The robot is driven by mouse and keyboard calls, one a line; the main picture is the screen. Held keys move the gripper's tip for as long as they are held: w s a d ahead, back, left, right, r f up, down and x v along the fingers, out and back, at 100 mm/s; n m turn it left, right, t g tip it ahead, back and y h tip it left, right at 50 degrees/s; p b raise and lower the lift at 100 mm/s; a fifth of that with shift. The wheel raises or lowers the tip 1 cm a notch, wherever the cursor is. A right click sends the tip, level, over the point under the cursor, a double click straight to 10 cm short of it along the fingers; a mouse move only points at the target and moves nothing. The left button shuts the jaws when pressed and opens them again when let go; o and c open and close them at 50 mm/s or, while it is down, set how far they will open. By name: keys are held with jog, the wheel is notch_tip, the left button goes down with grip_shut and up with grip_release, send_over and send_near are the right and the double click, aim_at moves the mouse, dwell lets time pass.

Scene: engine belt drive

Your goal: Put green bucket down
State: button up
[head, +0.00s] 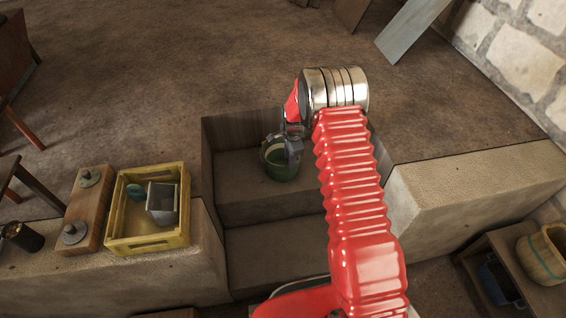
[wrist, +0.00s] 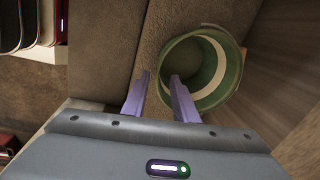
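The green bucket (head: 281,172) stands upright on the upper step of the stone recess, near its back wall. My gripper (head: 290,148) is right above and at the bucket's rim in the head view. In the wrist view, the bucket (wrist: 229,80) shows its open top with a pale band inside. My gripper's two fingers (wrist: 160,76) are spread apart there. The bucket's near rim lies between them, with the right finger over the inner side and the left finger outside. A gap shows between the left finger and the rim. The bucket's underside is hidden.
A yellow crate (head: 117,232) with a grey container (head: 161,203) stands on the left ledge beside a wooden block (head: 90,207). The recess's lower step (head: 275,255) is bare. A wooden bucket (head: 545,254) stands at the lower right. The right ledge (head: 470,190) is clear.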

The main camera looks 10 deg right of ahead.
aim_at(278, 170)
jog(key=shift+w+f, duration=0.25)
jog(key=shift+f, duration=1.05)
jog(key=shift+w+f, duration=0.2)
jog(key=shift+f, duration=1.05)
jog(key=shift+c, duration=0.4)
grip_shut()
